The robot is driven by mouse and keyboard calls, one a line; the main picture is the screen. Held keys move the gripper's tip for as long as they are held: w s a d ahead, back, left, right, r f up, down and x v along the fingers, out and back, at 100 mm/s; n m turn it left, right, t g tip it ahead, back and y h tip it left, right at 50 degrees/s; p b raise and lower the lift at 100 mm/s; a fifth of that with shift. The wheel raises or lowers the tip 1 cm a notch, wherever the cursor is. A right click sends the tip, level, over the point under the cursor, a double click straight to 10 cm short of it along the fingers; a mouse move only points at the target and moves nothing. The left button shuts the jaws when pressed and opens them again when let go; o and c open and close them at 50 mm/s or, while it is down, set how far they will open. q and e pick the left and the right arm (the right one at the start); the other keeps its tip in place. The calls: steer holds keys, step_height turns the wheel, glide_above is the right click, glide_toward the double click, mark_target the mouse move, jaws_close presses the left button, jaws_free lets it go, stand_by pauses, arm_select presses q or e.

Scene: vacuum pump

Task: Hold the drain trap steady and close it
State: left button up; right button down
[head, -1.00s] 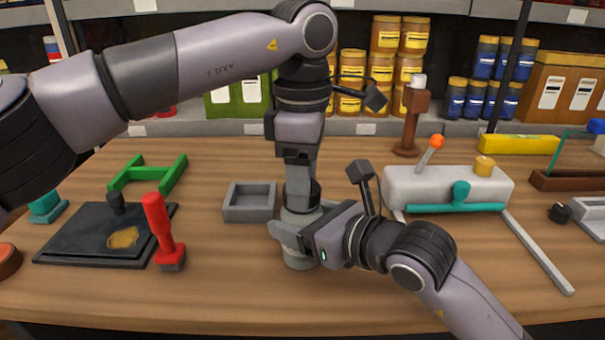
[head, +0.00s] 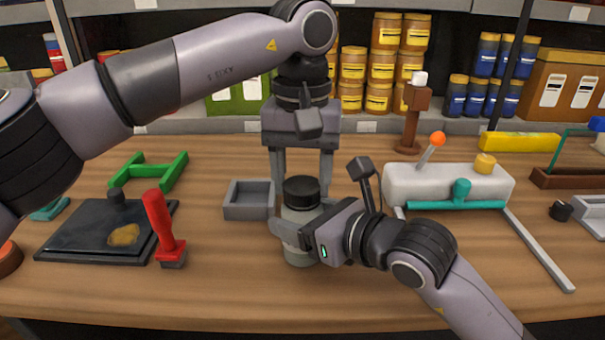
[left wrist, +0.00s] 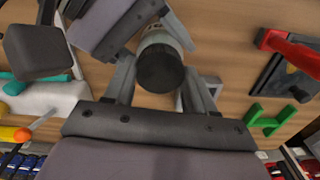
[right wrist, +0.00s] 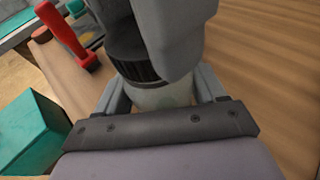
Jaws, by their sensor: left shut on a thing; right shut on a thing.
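The drain trap (head: 298,252) is a pale, upright cylinder on the bench, with a black ribbed cap (head: 301,190) on top. My right gripper (head: 296,228) is shut on the body from the right side; in the right wrist view its fingers flank the pale body (right wrist: 165,98) just below the cap (right wrist: 126,52). My left gripper (head: 302,180) reaches down from above and is shut on the cap, one finger at each side. In the left wrist view the cap (left wrist: 160,70) sits between the fingertips. The seam between cap and body is hard to make out.
A grey open box (head: 249,212) stands close to the left of the trap. A red-handled tool (head: 157,225), a dark tray (head: 75,243) and a green frame (head: 150,172) lie farther left. A white pump (head: 445,188) stands at right. The front of the bench is clear.

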arm_select(q)
steer(key=m, duration=0.4)
steer(key=shift+m, duration=0.4)
steer(key=m, duration=0.3)
steer(key=shift+m, duration=0.3)
steer(key=o, duration=1.1)
steer(key=shift+r, duration=2.25)
steer(key=shift+c, duration=0.5)
